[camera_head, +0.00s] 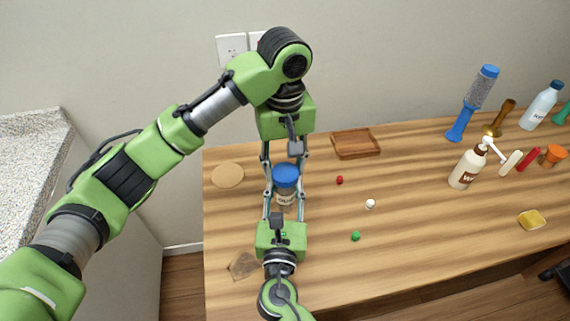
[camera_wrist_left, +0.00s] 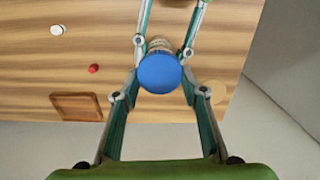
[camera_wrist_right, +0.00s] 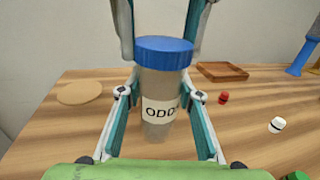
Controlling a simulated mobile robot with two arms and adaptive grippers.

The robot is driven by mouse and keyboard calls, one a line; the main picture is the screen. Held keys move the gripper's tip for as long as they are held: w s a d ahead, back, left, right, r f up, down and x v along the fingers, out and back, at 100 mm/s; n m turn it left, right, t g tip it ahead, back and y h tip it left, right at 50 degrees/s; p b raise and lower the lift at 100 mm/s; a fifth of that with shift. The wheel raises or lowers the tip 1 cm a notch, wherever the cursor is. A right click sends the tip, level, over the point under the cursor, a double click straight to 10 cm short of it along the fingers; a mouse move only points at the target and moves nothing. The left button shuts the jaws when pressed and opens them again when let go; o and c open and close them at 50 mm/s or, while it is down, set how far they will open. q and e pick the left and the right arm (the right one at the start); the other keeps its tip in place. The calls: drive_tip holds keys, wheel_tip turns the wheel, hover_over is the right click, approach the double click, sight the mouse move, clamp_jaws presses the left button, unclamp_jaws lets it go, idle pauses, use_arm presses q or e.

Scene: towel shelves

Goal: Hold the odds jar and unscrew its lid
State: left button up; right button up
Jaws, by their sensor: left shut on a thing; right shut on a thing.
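The odds jar (camera_wrist_right: 158,92) stands upright, a grey-brown body with a white label and a blue lid (camera_head: 286,173) on top. The lid also shows in the left wrist view (camera_wrist_left: 159,73), seated on the jar. My left gripper (camera_head: 285,166) comes from the far side and is shut on the lid. My right gripper (camera_head: 283,198) comes from the near side and is shut on the jar's body. In the right wrist view its fingers flank the jar, partly covering its sides. I cannot tell whether the jar's base touches the table.
A round cork mat (camera_head: 228,175) lies left of the jar, a wooden tray (camera_head: 356,144) behind it to the right. Red (camera_head: 340,180), white (camera_head: 370,204) and green (camera_head: 355,236) small pieces lie right. A pump bottle (camera_head: 466,168) and several other items stand farther right.

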sight(284, 169)
use_arm(q)
drive_tip(key=shift+r, duration=3.35)
use_arm(e)
drive_tip(key=o, duration=1.2)
